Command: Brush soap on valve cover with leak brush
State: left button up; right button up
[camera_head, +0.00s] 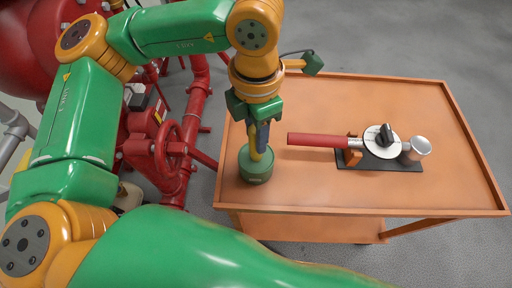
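My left gripper (260,128) points down at the left edge of the orange table (340,95). It is directly over a green round pot (256,172). A yellow handle (254,142), likely the brush's, stands in the pot, right at the dark finger; I cannot tell whether the fingers grip it. The bristle end is hidden. Right of the pot, a dark base (365,162) carries a red pipe (318,140), a silver disc with a black knob (382,142) and a silver cup-shaped end (421,146). I cannot tell which part is the valve cover. My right gripper is out of view.
The table has a raised rim, and its back and front right areas are bare. Red pipes with a red handwheel (168,148) stand close to the table's left side, under my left arm. Grey floor (470,40) lies beyond the table.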

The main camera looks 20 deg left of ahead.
pick_arm(q)
grip_shut()
jog(key=shift+r+p, duration=2.6)
jog(key=shift+r, duration=1.5)
jog(key=shift+f, duration=0.1)
